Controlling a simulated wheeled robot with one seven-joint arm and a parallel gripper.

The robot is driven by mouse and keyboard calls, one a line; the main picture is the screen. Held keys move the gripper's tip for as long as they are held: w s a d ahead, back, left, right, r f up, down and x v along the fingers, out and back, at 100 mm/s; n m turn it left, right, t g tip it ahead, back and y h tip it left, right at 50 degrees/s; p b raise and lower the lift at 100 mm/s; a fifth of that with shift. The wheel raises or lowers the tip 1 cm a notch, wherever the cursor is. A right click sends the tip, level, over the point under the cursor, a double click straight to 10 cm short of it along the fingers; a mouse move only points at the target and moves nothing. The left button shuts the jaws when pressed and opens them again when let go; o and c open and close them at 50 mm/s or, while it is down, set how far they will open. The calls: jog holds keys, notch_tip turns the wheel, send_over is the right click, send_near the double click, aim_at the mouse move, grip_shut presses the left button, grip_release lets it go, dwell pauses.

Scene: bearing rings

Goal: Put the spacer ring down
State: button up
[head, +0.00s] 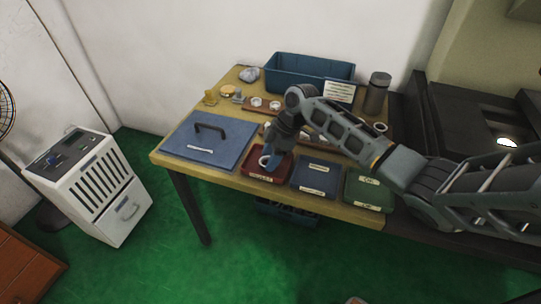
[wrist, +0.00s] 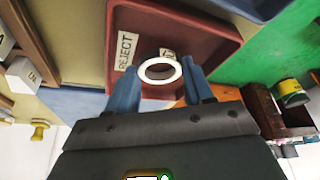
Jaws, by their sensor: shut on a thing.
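My gripper (wrist: 160,82) is shut on a white spacer ring (wrist: 142,70), which sits between the two blue fingers. In the head view my gripper (head: 271,160) points down at the red tray (head: 250,170), and the ring (head: 263,162) shows at its tips. The red tray also fills the upper middle of the wrist view (wrist: 205,20), with a label reading REJECT. The ring is over the tray; I cannot tell whether it touches the tray floor. Something darker shows just behind the ring, partly hidden.
A blue tray (head: 316,178) and a green tray (head: 368,192) stand right of the red one. A blue panel with a black handle (head: 208,143) lies to its left. Behind are wooden holders with rings (head: 262,104), a blue bin (head: 310,75) and a dark canister (head: 376,95).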

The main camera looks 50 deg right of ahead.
jog(key=shift+f, duration=0.15)
jog(key=o, duration=1.1)
